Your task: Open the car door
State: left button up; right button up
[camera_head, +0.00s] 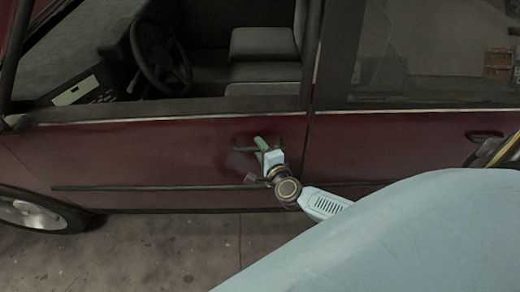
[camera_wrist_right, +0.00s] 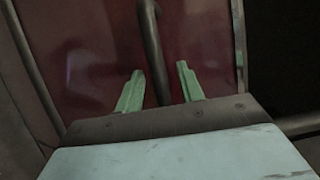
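The dark red car's front door (camera_head: 150,150) fills the middle of the head view and looks flush with the body. Its dark handle (camera_head: 240,144) sits near the door's rear edge. My right gripper (camera_head: 260,146) is at the handle, with its green fingers partly over it. In the right wrist view, the two green fingers (camera_wrist_right: 160,80) are apart. The dark handle bar (camera_wrist_right: 150,40) runs between them, with visible gaps on both sides. Whether a finger touches the bar I cannot tell. My left gripper is not in view.
The front window (camera_head: 215,60) is open, showing a steering wheel (camera_head: 160,55) and seats. The rear door (camera_head: 400,140) has its own handle (camera_head: 484,136). A front wheel (camera_head: 35,212) is at the lower left. Bare concrete floor (camera_head: 150,245) lies before the car.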

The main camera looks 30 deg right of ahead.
jog(key=shift+w, duration=0.25)
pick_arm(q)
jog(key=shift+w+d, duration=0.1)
pick_arm(e)
grip_shut()
jog(key=shift+s, duration=0.1)
